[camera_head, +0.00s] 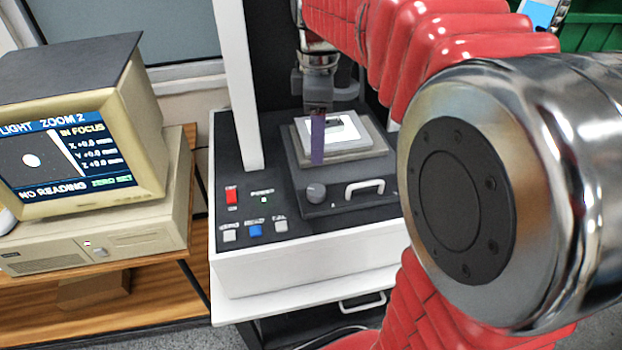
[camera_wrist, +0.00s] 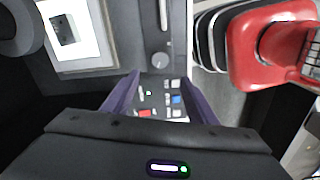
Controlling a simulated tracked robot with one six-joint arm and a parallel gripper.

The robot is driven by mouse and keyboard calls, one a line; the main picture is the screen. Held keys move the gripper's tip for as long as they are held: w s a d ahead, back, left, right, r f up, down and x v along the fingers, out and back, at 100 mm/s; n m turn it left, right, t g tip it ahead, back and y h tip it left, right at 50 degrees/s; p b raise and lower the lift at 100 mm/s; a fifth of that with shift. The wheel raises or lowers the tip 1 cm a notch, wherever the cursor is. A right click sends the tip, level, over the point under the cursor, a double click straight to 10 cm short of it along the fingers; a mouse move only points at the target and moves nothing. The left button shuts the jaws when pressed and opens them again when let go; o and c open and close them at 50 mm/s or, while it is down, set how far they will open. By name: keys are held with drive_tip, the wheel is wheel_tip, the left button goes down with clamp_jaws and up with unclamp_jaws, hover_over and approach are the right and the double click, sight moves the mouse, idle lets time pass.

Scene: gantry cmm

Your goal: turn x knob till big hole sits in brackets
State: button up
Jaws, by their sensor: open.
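The X knob candidate is a round grey knob (camera_head: 316,192) on the dark stage front, left of a white handle; it also shows in the wrist view (camera_wrist: 160,61). My gripper (camera_head: 317,160) points down, its purple fingers showing just above and behind the knob in the head view. In the wrist view the fingers (camera_wrist: 158,88) are spread and empty, with the knob beyond their tips, apart from them. The monitor screen (camera_head: 60,160) shows a white oval spot on dark, "IN FOCUS", zero axis readings and "NO READING". I cannot make out brackets.
A lit white stage plate (camera_head: 362,140) carries a small dark-edged part. A white handle (camera_head: 364,187) is right of the knob. Red, white and blue buttons (camera_head: 255,230) are at the panel's front left. A white column (camera_head: 238,80) stands at left.

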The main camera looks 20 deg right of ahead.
sight(316, 189)
wheel_tip(316, 189, down, 14)
drive_tip(key=shift+r, duration=0.1)
idle(0.7)
drive_tip(key=shift+c, duration=0.5)
drive_tip(key=c, duration=0.9)
drive_tip(key=shift+a, duration=0.1)
drive_tip(key=shift+c, duration=0.4)
